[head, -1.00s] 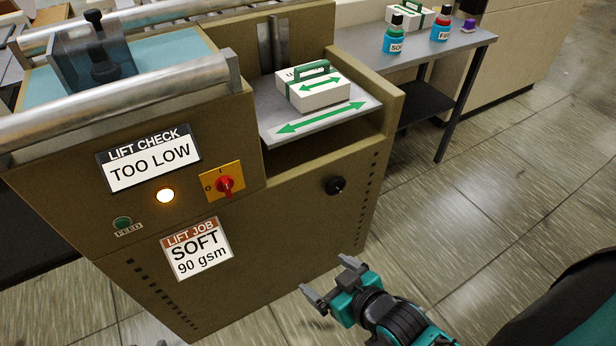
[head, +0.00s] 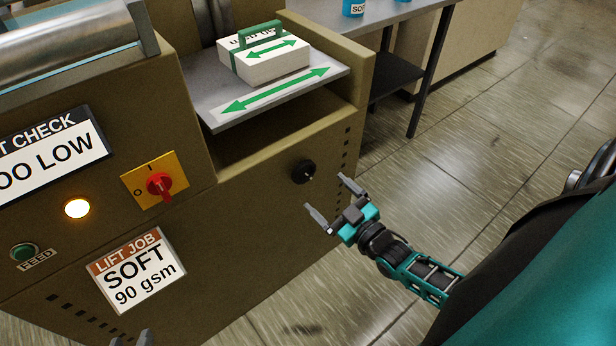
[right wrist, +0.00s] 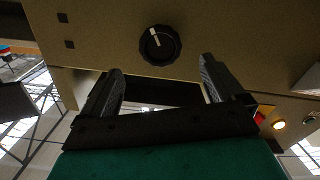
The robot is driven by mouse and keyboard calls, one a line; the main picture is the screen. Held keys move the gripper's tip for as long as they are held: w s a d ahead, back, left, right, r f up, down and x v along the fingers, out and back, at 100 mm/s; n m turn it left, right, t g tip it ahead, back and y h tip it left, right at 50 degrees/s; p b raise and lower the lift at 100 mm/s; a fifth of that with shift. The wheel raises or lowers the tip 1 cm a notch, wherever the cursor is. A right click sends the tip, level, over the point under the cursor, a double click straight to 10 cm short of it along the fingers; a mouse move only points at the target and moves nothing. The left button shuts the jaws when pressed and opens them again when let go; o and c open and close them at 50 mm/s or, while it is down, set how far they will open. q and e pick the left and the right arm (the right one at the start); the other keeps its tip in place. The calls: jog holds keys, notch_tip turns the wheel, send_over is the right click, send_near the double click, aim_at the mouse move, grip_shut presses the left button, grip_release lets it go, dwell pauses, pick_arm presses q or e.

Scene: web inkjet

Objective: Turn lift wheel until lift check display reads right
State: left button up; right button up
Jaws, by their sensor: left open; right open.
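The lift wheel (head: 302,172) is a small black knob on the brown machine's front. It also shows in the right wrist view (right wrist: 160,45), its white mark pointing up and slightly left. The lift check display (head: 48,152) is cut off by the left edge; "OO LOW" is legible. My right gripper (head: 325,192) is open and empty, just short of the wheel and to its lower right. In the right wrist view its fingers (right wrist: 161,66) stand apart below the wheel, not touching it. Only the fingertips of my left gripper (head: 130,339) show at the bottom edge.
An amber lamp (head: 77,208) is lit beside a red rotary switch (head: 159,185). The lift job card (head: 136,270) reads SOFT 90 gsm. A shelf (head: 215,112) above the wheel bears a strapped white paper pack (head: 268,64).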

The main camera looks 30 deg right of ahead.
aim_at(306, 175)
jog(key=w, duration=0.2)
jog(key=w+b, duration=0.1)
jog(key=w, duration=0.5)
jog(key=shift+a, duration=0.35)
jog(key=c, duration=1)
